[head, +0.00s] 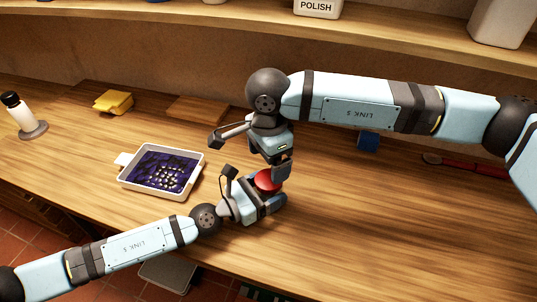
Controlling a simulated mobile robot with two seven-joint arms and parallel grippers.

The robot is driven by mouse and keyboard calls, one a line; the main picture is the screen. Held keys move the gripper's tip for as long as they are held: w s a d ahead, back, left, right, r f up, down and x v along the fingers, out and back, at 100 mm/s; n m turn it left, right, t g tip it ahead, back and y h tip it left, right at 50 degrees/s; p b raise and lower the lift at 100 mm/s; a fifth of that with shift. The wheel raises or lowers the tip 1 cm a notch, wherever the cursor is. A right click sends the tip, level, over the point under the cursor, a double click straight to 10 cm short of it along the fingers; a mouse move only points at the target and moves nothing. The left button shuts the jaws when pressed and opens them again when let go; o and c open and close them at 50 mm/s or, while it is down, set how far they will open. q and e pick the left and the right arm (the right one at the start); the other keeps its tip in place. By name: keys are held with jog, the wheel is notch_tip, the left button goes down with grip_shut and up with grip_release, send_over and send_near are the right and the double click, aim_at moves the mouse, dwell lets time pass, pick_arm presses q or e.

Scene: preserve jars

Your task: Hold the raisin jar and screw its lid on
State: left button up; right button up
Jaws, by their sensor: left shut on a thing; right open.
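A round red lid (267,180) shows between my two grippers in the head view, on top of what my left gripper holds. The raisin jar's body is almost wholly hidden by the fingers. My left gripper (254,189) comes in from the lower left and is shut around the jar, just below the lid. My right gripper (249,156) is above it, pointing down, with its fingers spread wide. One right finger is close to the lid's far edge; I cannot tell whether it touches. I cannot tell whether the lid sits fully down on the jar.
A white tray (124,181) with dark purple contents and pale bits stands left of the grippers. The front right counter is clear.

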aim_at(268, 179)
notch_tip(268, 179, up, 2)
jog(key=n, duration=0.4)
jog(key=shift+f, duration=4)
jog(key=shift+c, duration=0.2)
jog(key=c, duration=0.9)
jog(key=shift+m, duration=1)
jog(key=o, duration=1.1)
